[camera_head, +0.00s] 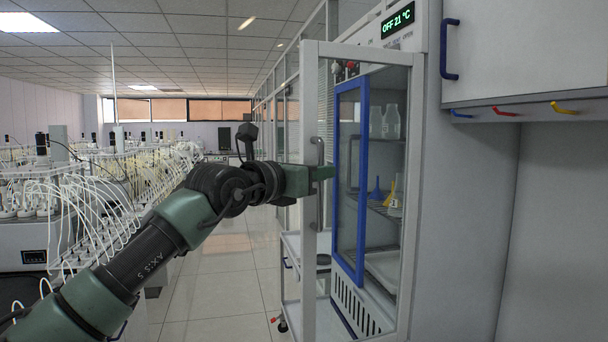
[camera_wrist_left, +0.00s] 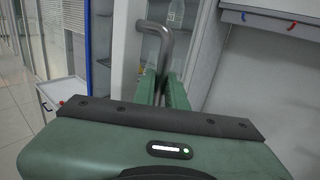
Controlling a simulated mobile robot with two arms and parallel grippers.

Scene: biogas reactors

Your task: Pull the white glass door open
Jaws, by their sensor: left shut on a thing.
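The white glass door (camera_head: 309,225) has a white frame around a clear pane and stands ajar, angled out from the front of the tall cabinet (camera_head: 455,200). A grey bar handle (camera_head: 319,148) is on its left, free edge; its upper bend shows in the left wrist view (camera_wrist_left: 155,27). My left gripper (camera_head: 325,173) is shut on this handle, and its green fingers (camera_wrist_left: 165,90) lie on either side of the bar in the left wrist view. The lower part of the handle is partly hidden by the fingers. My right gripper is in neither view.
Through the pane I see a blue-framed glass panel (camera_head: 361,200) and shelves with a bottle (camera_head: 391,122) and funnels. A white wall cupboard (camera_head: 525,50) with coloured hooks is at right. Lab benches with tubing (camera_head: 100,200) line the left. The tiled aisle (camera_head: 215,270) is clear.

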